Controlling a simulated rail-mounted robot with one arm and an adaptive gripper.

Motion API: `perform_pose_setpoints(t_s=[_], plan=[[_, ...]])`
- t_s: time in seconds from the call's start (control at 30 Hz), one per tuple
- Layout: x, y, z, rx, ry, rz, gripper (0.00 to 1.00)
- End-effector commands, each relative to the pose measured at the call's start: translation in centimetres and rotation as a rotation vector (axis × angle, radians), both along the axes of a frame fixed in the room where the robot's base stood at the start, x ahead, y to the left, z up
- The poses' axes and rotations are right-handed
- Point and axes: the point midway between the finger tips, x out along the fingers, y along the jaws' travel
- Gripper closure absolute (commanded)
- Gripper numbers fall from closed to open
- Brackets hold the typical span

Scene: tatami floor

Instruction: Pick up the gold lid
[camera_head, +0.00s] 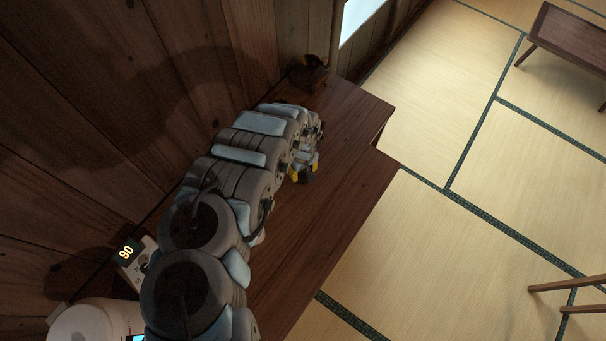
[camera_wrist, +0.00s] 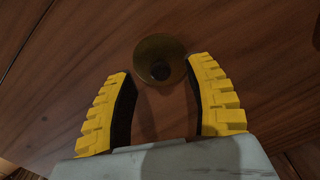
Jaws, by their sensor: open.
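A round, dull gold piece (camera_wrist: 148,48) that looks like the gold lid lies on dark wood in the wrist view, with a dark round spot near its middle. My gripper (camera_wrist: 161,68) has its two yellow, black-padded fingers spread apart. The gold piece shows between and just beyond the fingertips, nearer the right one, and nothing is held. I cannot tell whether the right fingertip touches its edge. In the head view, my gripper (camera_head: 302,174) is over the wooden counter, largely behind my arm, and I cannot make out the lid there.
The dark wooden counter (camera_head: 340,205) runs along the plank wall (camera_head: 110,90). A small dark object (camera_head: 309,76) stands at its far end. A device with a lit display (camera_head: 126,252) is at the lower left. A low table (camera_head: 572,38) stands apart on the tatami (camera_head: 480,250).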

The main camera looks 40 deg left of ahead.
Motion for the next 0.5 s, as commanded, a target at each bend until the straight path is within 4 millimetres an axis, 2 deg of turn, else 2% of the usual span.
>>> perform_pose_setpoints(t_s=[0.3, 0.5], plan=[[0.0, 0.0, -1.9, 0.000, -0.002, 0.000, 0.47], [0.0, 0.0, -2.2, 0.000, 0.001, 0.000, 0.47]])
